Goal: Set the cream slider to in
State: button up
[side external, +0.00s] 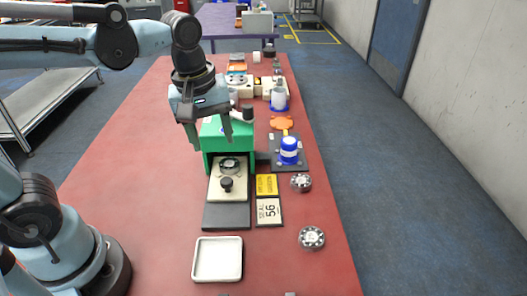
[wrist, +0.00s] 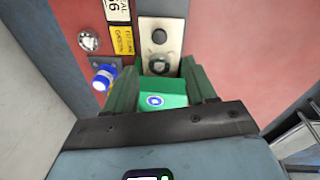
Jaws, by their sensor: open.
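The cream slider (side external: 216,190) is a flat plate with a black knob (side external: 227,184) and a dark round part behind the knob. It extends from the front of the green housing (side external: 212,158) over a dark grey base (side external: 227,216). In the wrist view the cream slider (wrist: 176,45) lies beyond the fingertips, with the green housing (wrist: 160,94) between the fingers. My gripper (side external: 210,141) is open and empty, pointing down at the green housing, behind the knob and apart from it. The fingers (wrist: 162,68) hide part of the housing.
A blue-and-white container (side external: 289,151) stands on a grey pad to the right. Yellow and white label cards (side external: 267,198) lie beside the slider, with silver round parts (side external: 301,182) further right. A white tray (side external: 218,258) is in front. The red table's left side is clear.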

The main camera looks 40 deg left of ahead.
aim_at(226, 181)
jog(key=shift+w+f+m+t, duration=0.25)
jog(key=shift+f+m+t, duration=0.2)
jog(key=shift+f+m, duration=1.5)
jog(key=shift+w+f+m+t, duration=0.3)
jog(key=shift+f+m+t, duration=0.2)
jog(key=shift+f+m, duration=1.45)
jog(key=shift+w+f+m+t, duration=0.25)
jog(key=shift+f+m+t, duration=0.2)
jog(key=shift+f+m, duration=1.5)
jog(key=shift+f+n, duration=0.25)
jog(key=shift+f, duration=0.05)
grip_shut()
